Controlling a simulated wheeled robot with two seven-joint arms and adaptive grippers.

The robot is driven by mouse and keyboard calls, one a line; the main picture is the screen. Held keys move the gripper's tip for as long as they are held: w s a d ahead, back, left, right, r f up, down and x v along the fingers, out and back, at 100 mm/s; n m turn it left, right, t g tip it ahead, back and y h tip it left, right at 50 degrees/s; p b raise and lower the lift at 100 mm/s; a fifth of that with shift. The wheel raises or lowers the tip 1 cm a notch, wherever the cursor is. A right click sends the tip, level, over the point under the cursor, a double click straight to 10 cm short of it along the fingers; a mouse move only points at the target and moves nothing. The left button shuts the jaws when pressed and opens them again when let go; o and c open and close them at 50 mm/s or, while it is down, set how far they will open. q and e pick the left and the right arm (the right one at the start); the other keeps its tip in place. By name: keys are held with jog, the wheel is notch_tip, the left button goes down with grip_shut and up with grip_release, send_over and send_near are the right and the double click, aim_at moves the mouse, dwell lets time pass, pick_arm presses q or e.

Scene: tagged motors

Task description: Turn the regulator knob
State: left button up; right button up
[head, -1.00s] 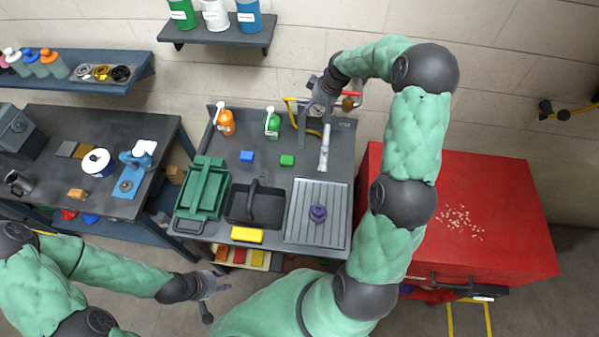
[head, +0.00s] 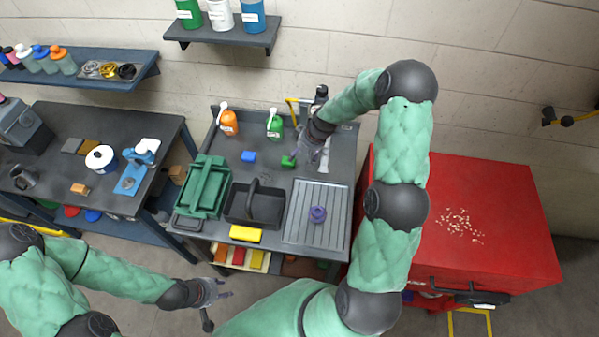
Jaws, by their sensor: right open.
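The regulator is not clearly visible. A small dark fitting (head: 321,92) shows at the wall behind the bench, beside a yellow hose (head: 292,104), and may be part of it; I cannot make out a knob for certain. My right forearm hides the area just right of it. My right gripper (head: 302,158) is open, above the back of the bench, next to a small green block (head: 288,162), and appears empty. My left gripper (head: 224,290) appears open and empty, low in front of the bench.
A red cabinet (head: 500,200) stands right, a side bench (head: 60,195) left.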

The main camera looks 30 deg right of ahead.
pick_arm(q)
jog(key=shift+s+f, duration=0.25)
jog(key=shift+s, duration=0.3)
pick_arm(e)
jog(key=shift+s+a+f, duration=1.45)
jog(key=shift+a+f, duration=0.2)
